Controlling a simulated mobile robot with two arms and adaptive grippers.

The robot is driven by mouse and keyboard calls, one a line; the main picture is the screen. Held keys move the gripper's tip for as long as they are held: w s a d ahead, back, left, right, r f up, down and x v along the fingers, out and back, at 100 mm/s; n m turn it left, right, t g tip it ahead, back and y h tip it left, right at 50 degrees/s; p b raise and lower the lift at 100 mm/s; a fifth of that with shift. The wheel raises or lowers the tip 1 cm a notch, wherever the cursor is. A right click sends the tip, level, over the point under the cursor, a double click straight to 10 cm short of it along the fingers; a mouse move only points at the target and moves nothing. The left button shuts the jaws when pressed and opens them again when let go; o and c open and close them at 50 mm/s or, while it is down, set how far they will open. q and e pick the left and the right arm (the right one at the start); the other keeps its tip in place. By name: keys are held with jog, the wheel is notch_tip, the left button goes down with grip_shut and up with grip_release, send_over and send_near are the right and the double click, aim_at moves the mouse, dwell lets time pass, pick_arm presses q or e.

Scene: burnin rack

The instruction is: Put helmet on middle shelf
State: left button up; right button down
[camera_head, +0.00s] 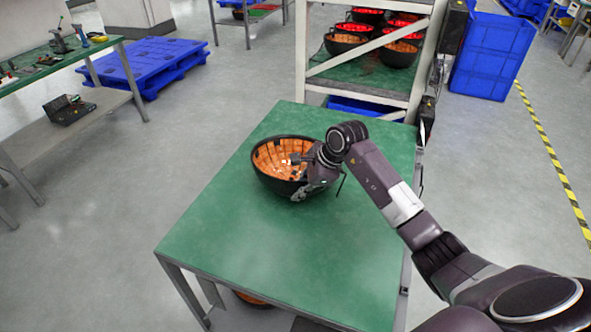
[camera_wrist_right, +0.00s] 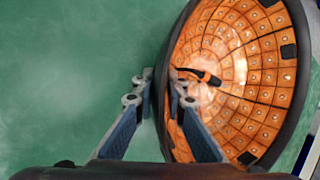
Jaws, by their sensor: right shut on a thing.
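A helmet (camera_head: 268,160), a black shell with an orange lining, sits open side up on the green table (camera_head: 330,250). It also shows in the right wrist view, where the lining (camera_wrist_right: 245,75) faces the camera. My right gripper (camera_head: 308,178) is at the helmet's right front rim. In the right wrist view its two fingers (camera_wrist_right: 160,98) straddle the rim, one inside the shell and one outside, and it is shut on the rim. My left gripper is not in view.
A rack (camera_head: 360,70) stands behind the table, with several similar helmets (camera_head: 400,52) on a green shelf. A blue bin (camera_head: 352,106) is below that shelf. Blue crates (camera_head: 492,55) stand right of it. A workbench (camera_head: 60,65) and blue pallet (camera_head: 148,66) are at left.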

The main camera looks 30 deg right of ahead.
jog(key=shift+w+r, duration=0.15)
jog(key=shift+r, duration=0.1)
jog(key=shift+r, duration=0.3)
notch_tip(320, 180, up, 19)
jog(key=b, duration=0.2)
jog(key=shift+b, duration=0.3)
jog(key=s+a+f+n+g, duration=0.3)
jog(key=s+a+n, duration=0.1)
jog(key=s+n, duration=0.3)
jog(key=s+a+f+n+g, duration=0.3)
jog(key=s+f+n, duration=0.1)
jog(key=s+n, duration=0.3)
jog(key=s+a+f+n+g, duration=0.3)
jog(key=s+n, duration=0.4)
jog(key=s, duration=0.3)
jog(key=shift+s+a+f+n+y, duration=0.2)
jog(key=shift+s+a+n+y, duration=0.15)
jog(key=shift+a, duration=0.5)
jog(key=shift+w, duration=0.15)
